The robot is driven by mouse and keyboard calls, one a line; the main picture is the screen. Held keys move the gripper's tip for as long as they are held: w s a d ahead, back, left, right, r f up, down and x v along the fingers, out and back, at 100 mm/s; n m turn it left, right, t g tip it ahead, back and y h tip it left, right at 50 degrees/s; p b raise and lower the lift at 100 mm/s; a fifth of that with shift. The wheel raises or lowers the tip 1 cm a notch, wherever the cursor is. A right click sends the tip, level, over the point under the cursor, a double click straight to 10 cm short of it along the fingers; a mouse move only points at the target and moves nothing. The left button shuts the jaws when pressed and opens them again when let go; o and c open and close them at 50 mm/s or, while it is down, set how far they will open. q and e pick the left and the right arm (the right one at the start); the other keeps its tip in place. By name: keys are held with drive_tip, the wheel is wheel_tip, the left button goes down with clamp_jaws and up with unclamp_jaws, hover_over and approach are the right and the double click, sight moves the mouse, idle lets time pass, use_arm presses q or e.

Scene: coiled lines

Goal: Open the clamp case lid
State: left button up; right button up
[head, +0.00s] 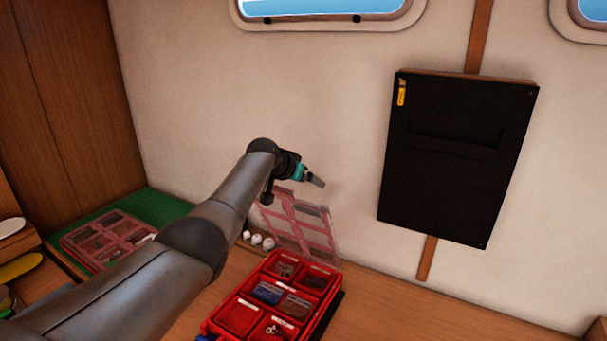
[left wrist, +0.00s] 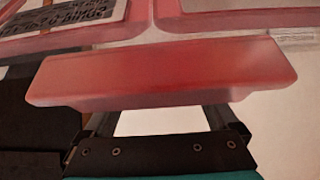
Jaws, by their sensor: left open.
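The clamp case (head: 240,293) is a red box on the wooden counter, with several compartments holding small parts. Its clear pink lid (head: 298,226) stands raised, roughly upright at the back of the box near the wall. My left gripper (head: 317,182) is just above the top edge of the lid. In the left wrist view, the lid's pink lip (left wrist: 165,72) spans the picture just beyond the spread fingers of the left gripper (left wrist: 160,118). The lip hides the fingertips, so I cannot tell whether they touch it. My right gripper is not in view.
A second case with a closed pink lid (head: 107,240) lies on a green mat (head: 168,206) at the left. Small white items (head: 257,240) stand behind the open case. A black panel (head: 456,155) hangs on the wall. The counter (head: 420,310) to the right is clear.

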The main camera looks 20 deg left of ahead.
use_arm(q)
drive_tip(key=shift+o, duration=0.3)
drive_tip(key=shift+r, duration=0.2)
drive_tip(key=shift+s+a+r, duration=0.1)
drive_tip(key=shift+a+r, duration=0.05)
drive_tip(key=shift+r, duration=0.1)
drive_tip(key=v, duration=1.5)
drive_tip(key=shift+b, duration=0.3)
drive_tip(key=shift+s+f, duration=0.1)
drive_tip(key=shift+s, duration=0.05)
